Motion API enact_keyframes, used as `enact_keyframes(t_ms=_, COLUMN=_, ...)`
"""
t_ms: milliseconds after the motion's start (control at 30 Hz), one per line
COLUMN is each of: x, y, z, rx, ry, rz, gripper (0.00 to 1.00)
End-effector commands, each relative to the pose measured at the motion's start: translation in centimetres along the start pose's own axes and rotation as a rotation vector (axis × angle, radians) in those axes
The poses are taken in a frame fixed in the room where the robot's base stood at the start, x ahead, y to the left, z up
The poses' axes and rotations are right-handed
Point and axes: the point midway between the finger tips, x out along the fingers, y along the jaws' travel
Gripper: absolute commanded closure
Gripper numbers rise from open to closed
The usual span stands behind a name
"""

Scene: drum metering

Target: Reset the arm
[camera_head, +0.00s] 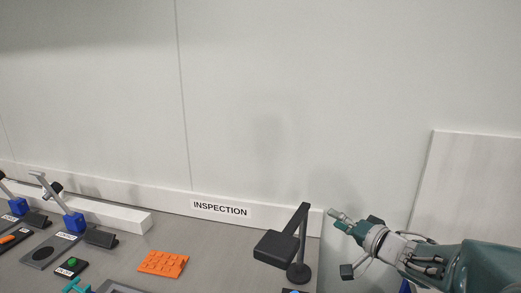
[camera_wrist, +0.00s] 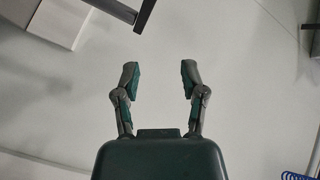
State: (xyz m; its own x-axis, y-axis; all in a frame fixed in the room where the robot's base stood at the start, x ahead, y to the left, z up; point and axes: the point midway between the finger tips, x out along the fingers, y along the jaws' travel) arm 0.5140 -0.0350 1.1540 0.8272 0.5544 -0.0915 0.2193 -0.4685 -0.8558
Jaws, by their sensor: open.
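My gripper (camera_head: 341,221) is at the right in the head view, at the end of my teal arm, beside the bench's right end. In the wrist view, my gripper (camera_wrist: 160,77) shows two fingers standing well apart with nothing between them. Pale floor or wall lies behind the fingers. My gripper touches nothing that I can see.
A black lamp-like stand (camera_head: 299,271) stands on the bench (camera_head: 210,240) just left of my gripper. An orange block tray (camera_head: 163,263), blue-based clamps (camera_head: 74,222) and a green button (camera_head: 72,262) lie further left. A blue coil (camera_wrist: 298,176) shows at lower right in the wrist view.

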Motion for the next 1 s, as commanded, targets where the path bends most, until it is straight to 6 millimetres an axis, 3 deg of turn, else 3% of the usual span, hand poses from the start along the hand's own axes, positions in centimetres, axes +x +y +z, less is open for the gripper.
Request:
enact_keyframes(t_ms=233, x=-1.5, y=-1.6, z=-2.4, rx=-0.278, ry=0.222, rz=0.248, gripper=0.46)
enact_keyframes(t_ms=467, x=-4.9, y=-2.1, z=-2.5, rx=-0.438, ry=0.301, rz=0.524, gripper=0.46)
enact_keyframes(t_ms=767, x=-10.4, y=-1.9, z=1.7, rx=-0.532, ry=0.172, rz=0.849, gripper=0.46)
enact_keyframes(t_ms=1000, x=-14.6, y=-1.9, z=8.4, rx=-0.557, ry=-0.112, rz=0.989, gripper=0.46)
